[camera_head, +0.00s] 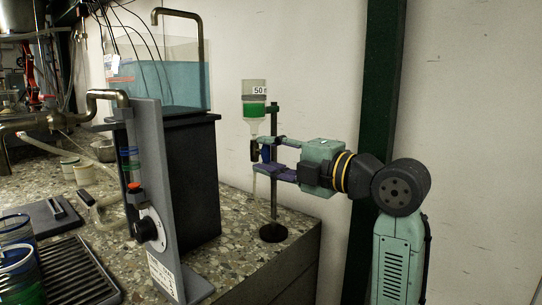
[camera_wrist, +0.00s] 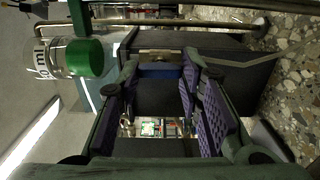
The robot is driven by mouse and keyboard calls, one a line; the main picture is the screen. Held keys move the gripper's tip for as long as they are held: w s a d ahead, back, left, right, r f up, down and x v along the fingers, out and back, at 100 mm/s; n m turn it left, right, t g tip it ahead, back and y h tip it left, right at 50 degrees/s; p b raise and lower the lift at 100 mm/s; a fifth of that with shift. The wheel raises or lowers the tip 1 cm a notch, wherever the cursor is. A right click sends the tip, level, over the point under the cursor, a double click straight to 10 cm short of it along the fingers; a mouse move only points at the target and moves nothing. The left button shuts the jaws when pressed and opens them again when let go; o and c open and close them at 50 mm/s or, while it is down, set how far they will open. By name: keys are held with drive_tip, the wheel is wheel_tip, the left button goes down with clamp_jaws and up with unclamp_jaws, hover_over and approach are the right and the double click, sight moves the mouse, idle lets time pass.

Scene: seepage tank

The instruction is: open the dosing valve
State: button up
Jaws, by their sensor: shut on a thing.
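The dosing bottle (camera_head: 254,105), clear with green liquid and a label, hangs neck-down on a stand at the right end of the counter. It also shows at upper left in the wrist view (camera_wrist: 75,57). The dark dosing valve (camera_head: 254,150) sits below its neck, with a blue handle (camera_head: 266,153) beside it. My gripper (camera_head: 262,157) comes in from the right, one finger above and one below the handle, and is shut on it. In the wrist view, the blue handle (camera_wrist: 160,71) shows between the purple finger pads; its exact angle and the contact are hard to see.
A dark round base (camera_head: 273,232) carries the stand's thin post near the counter's right edge. The water tank (camera_head: 165,85) on a black block stands left of the bottle. A grey upright panel (camera_head: 158,200) with a dial stands in front.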

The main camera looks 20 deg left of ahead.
drive_tip(key=o, duration=1.2)
drive_tip(key=shift+c, duration=0.2)
drive_tip(key=v, duration=1.2)
drive_tip(key=shift+d, duration=0.1)
